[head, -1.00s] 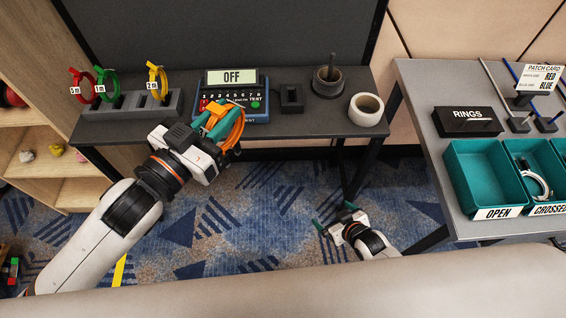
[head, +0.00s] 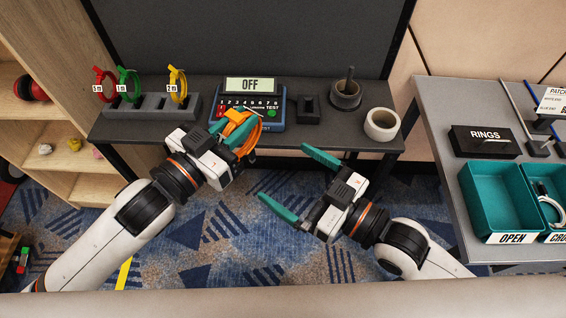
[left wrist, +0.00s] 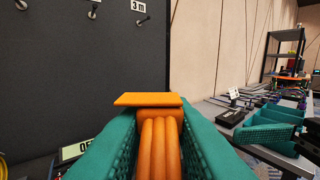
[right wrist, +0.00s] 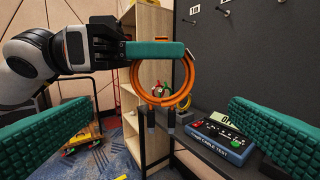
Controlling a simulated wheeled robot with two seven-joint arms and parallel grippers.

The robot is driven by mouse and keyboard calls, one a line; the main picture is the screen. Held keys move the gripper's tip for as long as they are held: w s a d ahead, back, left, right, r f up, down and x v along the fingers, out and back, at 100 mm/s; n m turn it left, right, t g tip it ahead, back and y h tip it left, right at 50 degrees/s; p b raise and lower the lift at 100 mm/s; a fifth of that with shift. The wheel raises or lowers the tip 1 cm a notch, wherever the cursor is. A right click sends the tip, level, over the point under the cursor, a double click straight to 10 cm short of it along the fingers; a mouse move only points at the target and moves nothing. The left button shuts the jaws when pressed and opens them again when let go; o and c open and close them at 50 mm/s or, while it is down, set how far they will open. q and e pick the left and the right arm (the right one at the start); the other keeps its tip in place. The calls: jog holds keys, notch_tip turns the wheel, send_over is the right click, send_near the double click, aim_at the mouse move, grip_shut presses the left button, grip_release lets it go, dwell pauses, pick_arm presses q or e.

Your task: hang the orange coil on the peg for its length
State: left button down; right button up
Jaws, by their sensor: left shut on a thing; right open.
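The orange coil (head: 237,126) is a looped cable with an orange tie. My left gripper (head: 232,134) is shut on it in front of the cable tester. In the left wrist view the coil (left wrist: 159,150) sits between both teal fingers, and in the right wrist view its loop (right wrist: 136,82) hangs below them. No length marking is readable on it. A dark board (left wrist: 80,80) carries pegs; one peg (left wrist: 143,20) is under a "3 m" label (left wrist: 138,6). Another peg (right wrist: 190,20) is near a "1 m" label. My right gripper (head: 284,173) is open and empty, right of the coil.
The cable tester (head: 250,105) reads OFF. A rack (head: 150,106) holds red, green and yellow coils. A side table has teal bins (head: 490,190) and a RINGS block (head: 484,142).

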aim_at(243, 150)
jog(key=x, duration=1.1)
jog(key=shift+w+a, duration=0.25)
jog(key=shift+a, duration=0.1)
jog(key=c, duration=0.7)
pick_arm(q)
jog(key=c, duration=1.2)
grip_release()
pick_arm(e)
jog(key=shift+c, duration=0.7)
